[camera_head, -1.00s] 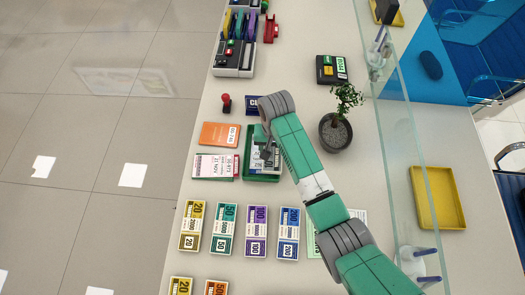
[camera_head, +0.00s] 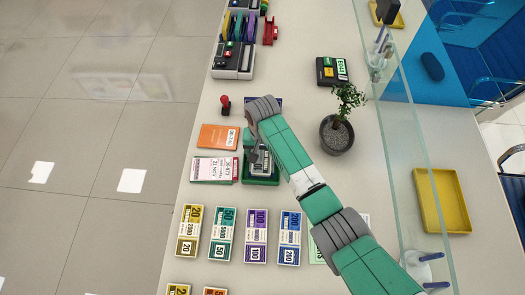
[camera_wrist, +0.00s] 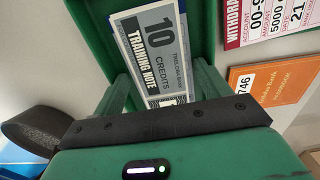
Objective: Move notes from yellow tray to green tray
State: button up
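The green tray (camera_head: 262,182) stands on the counter left of the plant. A grey stack of 10-credit notes (camera_head: 258,160) lies in it, and the wrist view shows its printed face (camera_wrist: 152,50) within the tray's green wall (camera_wrist: 95,12). My gripper (camera_head: 255,150) is over the tray. In the wrist view its two green fingers (camera_wrist: 165,85) are spread on either side of the notes' near end; they look open, though the tips are partly hidden. The yellow tray (camera_head: 440,228) at the right, beyond the glass screen, looks empty.
Several banded note stacks (camera_head: 222,234) line the counter in front. A potted plant (camera_head: 337,133) stands close to my arm. A glass screen (camera_head: 402,150) separates the yellow tray's side.

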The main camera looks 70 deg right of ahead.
aim_at(262, 154)
notch_tip(262, 154, up, 12)
jog(key=p, duration=0.3)
jog(key=shift+w+r, duration=0.1)
dwell(0.4)
